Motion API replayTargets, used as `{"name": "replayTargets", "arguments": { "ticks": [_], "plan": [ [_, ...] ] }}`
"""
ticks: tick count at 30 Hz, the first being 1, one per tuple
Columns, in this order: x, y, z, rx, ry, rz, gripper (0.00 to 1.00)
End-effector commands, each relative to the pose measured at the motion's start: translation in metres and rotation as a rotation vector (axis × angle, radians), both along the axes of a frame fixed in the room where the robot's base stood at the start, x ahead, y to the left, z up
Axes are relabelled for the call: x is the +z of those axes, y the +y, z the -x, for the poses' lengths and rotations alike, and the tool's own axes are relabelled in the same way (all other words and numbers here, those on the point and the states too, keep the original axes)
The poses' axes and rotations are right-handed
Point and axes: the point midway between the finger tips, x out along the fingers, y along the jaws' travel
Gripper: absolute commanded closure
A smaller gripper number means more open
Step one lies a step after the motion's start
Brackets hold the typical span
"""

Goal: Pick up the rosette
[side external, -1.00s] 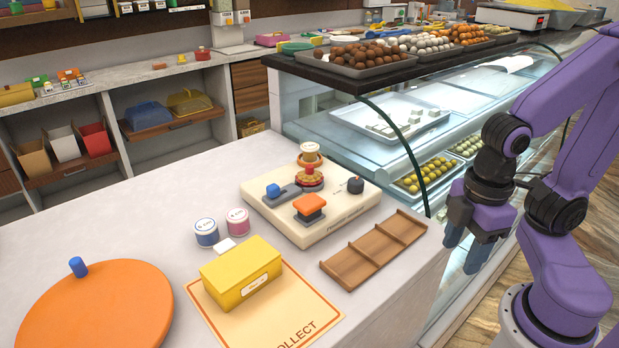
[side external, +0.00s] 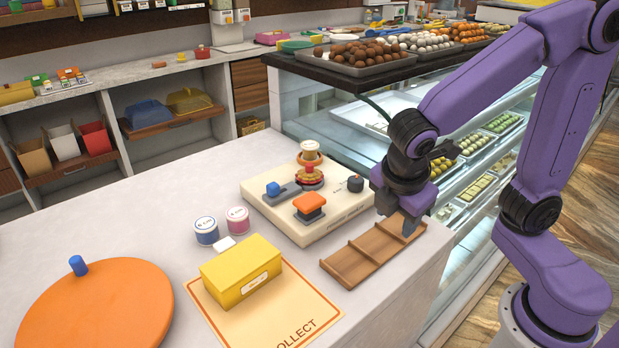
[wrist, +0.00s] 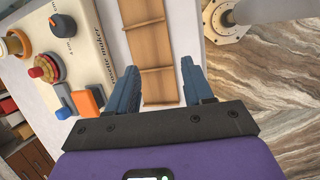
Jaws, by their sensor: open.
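The rosette (side external: 310,174), red and golden, sits on the cream rosette maker board (side external: 345,222), in front of a tan-topped round part. In the wrist view the rosette (wrist: 45,68) is at the left, well outside my jaws. My gripper (side external: 409,228) is open and empty above the far right end of the wooden tray (side external: 350,266), to the right of the board. In the wrist view my gripper's two blue fingers (wrist: 160,62) stand apart over the tray.
The board carries a blue knob (side external: 273,189), an orange pad (side external: 309,203) and a dark dial (side external: 355,183). A yellow box (side external: 240,272) on the collect mat, two small jars and an orange disc (side external: 95,308) stand left. A glass display case is behind.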

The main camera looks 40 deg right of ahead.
Motion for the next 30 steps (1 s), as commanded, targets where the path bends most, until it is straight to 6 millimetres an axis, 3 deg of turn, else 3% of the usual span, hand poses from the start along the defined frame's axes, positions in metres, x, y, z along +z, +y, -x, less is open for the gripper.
{"name": "replayTargets", "arguments": {
  "ticks": [3,9,15,23,30],
  "plan": [
    [0.006,0.021,-0.042,0.132,-0.024,0.162,0.49],
    [0.021,0.055,-0.106,0.32,-0.049,0.444,0.49],
    [0.035,0.087,-0.152,0.443,-0.053,0.696,0.49],
    [0.043,0.103,-0.174,0.494,-0.048,0.835,0.49],
    [0.028,0.076,-0.192,0.493,-0.045,0.839,0.49]
  ]
}}
